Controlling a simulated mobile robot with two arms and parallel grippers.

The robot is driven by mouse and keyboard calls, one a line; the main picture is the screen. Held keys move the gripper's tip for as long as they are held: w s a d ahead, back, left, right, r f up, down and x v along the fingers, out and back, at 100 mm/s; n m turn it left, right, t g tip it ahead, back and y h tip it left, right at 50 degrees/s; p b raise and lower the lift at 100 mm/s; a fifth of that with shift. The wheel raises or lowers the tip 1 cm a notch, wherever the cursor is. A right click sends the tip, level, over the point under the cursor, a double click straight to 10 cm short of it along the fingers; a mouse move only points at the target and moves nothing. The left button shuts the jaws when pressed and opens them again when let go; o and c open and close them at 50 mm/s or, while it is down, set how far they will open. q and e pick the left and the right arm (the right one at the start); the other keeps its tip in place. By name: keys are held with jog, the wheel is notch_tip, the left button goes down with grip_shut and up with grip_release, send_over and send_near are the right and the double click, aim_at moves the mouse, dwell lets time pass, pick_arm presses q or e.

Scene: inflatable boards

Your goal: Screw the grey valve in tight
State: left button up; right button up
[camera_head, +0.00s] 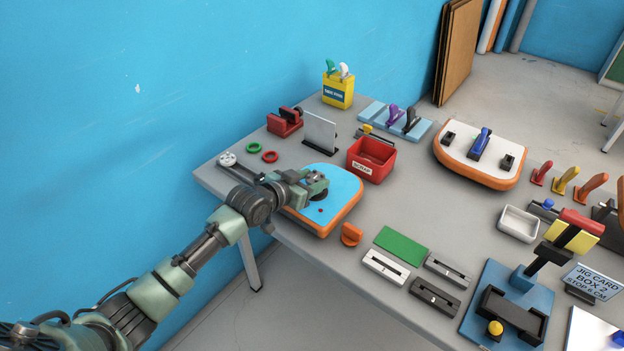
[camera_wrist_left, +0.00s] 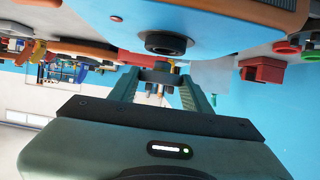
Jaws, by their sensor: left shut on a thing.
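The inflatable board piece (camera_head: 347,184), with a blue top and an orange side, lies at the table's near left edge. It also shows close up in the left wrist view (camera_wrist_left: 225,25), with a dark round socket (camera_wrist_left: 166,43) in its face. My left gripper (camera_head: 318,186) is over the board's blue top. In the left wrist view its fingers (camera_wrist_left: 160,80) are shut on a small dark grey part, which I take to be the grey valve (camera_wrist_left: 158,76). It appears close to the socket; the fingers hide whether it is seated. My right gripper is not in view.
A red scrap bin (camera_head: 371,158) stands right behind the board, and an upright grey plate (camera_head: 320,132) stands behind it. Red (camera_head: 270,157) and green (camera_head: 253,147) rings lie to the left. An orange piece (camera_head: 351,234) stands in front. A second board (camera_head: 480,160) is farther right.

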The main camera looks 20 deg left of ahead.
pick_arm(q)
jog(key=shift+r+p, duration=0.1)
jog(key=shift+p, duration=0.3)
dwell(0.6)
jog(key=shift+f+b, duration=0.8)
jog(key=shift+f, duration=0.35)
jog(key=o, duration=1.4)
jog(key=shift+s+r, duration=0.1)
jog(key=v, duration=0.7)
jog(key=shift+s+a+r+b, duration=0.1)
jog(key=shift+s+a+b, duration=0.05)
jog(key=shift+s+b, duration=0.2)
jog(key=shift+w, duration=0.1)
